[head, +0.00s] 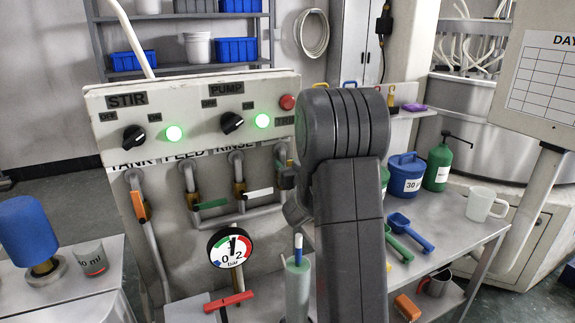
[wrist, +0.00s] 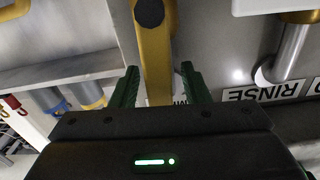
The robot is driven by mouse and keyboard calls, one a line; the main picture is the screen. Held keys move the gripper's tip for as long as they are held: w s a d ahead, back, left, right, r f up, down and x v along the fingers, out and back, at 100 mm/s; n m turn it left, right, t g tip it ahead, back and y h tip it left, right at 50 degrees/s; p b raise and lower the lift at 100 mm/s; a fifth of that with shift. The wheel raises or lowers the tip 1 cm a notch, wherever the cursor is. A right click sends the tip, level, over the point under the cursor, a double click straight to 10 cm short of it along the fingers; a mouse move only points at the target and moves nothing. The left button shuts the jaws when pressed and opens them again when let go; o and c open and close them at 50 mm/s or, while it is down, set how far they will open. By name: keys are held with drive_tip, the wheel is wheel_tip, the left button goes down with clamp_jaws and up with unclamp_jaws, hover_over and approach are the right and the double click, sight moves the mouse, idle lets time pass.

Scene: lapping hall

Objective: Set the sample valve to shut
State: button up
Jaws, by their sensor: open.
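In the wrist view a yellow valve lever (wrist: 156,62) with a dark round pivot runs between the two green fingers of my gripper (wrist: 160,84). The fingers stand apart on either side of it; I cannot tell whether either touches it. A label beside the lever is mostly hidden by a finger, so its name cannot be read. The panel (head: 205,235) shows the tank valve with an orange lever (head: 138,206), the feed valve with a green lever (head: 211,204) and the rinse valve with a white lever (head: 259,193).
The rinse pipe (wrist: 292,48) stands close on the right in the wrist view. Below the panel are a pressure gauge (head: 230,248) and a red T-handle (head: 229,301). The bench at right holds a blue tub (head: 405,178), a green bottle (head: 437,168), scoops and a white mug (head: 482,204).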

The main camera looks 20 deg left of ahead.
clamp_jaws()
drive_tip(key=shift+w+d, duration=0.1)
drive_tip(key=w+d+f+m+b, duration=0.1)
drive_tip(key=w+d+f+m, duration=0.1)
drive_tip(key=m, duration=0.6)
drive_tip(key=w+d+f+m, duration=0.1)
drive_tip(key=f+m, duration=0.3)
drive_tip(key=m, duration=0.4)
drive_tip(key=shift+w+d+f+m+b, duration=0.2)
drive_tip(key=shift+w+d+m+b, duration=0.15)
drive_tip(key=shift+w, duration=0.4)
drive_tip(key=shift+f, duration=0.1)
